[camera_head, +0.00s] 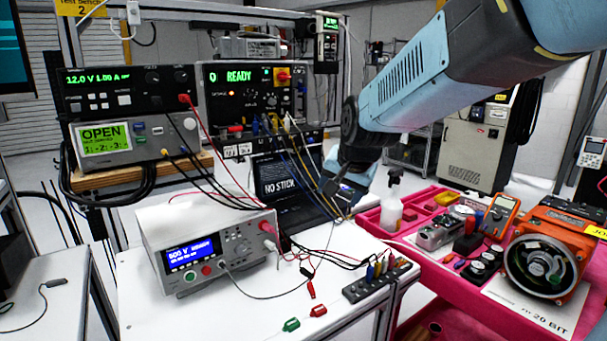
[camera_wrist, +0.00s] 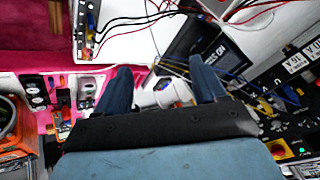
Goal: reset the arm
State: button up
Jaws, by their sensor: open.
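My arm (camera_head: 405,80) reaches in from the upper right of the head view. It slopes down to the left over the gap between the white bench and the pink-lined tray. My gripper (camera_head: 343,195) hangs at its lower end, in front of the laptop (camera_head: 280,178), whose screen reads NO STICK. In the wrist view my gripper (camera_wrist: 162,78) shows two blue fingers spread wide apart, with nothing held between them. The white spray bottle (camera_wrist: 172,92) appears beyond the fingers there. The head view does not show the fingertips clearly.
The white bench (camera_head: 240,310) carries a bench instrument (camera_head: 208,248), cables and a terminal strip (camera_head: 376,281). The pink tray (camera_head: 440,290) holds the spray bottle (camera_head: 391,208), tools and an orange encoder unit (camera_head: 548,250). Stacked instruments (camera_head: 130,88) and a READY panel (camera_head: 255,95) stand behind.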

jog(key=s+d+r+n+g+h, duration=0.1)
jog(key=s+d+n, duration=0.3)
jog(key=s+d, duration=1.1)
jog(key=s, duration=0.4)
jog(key=shift+s+d+h, duration=0.3)
jog(key=shift+d+h, duration=0.05)
jog(key=shift+h, duration=0.05)
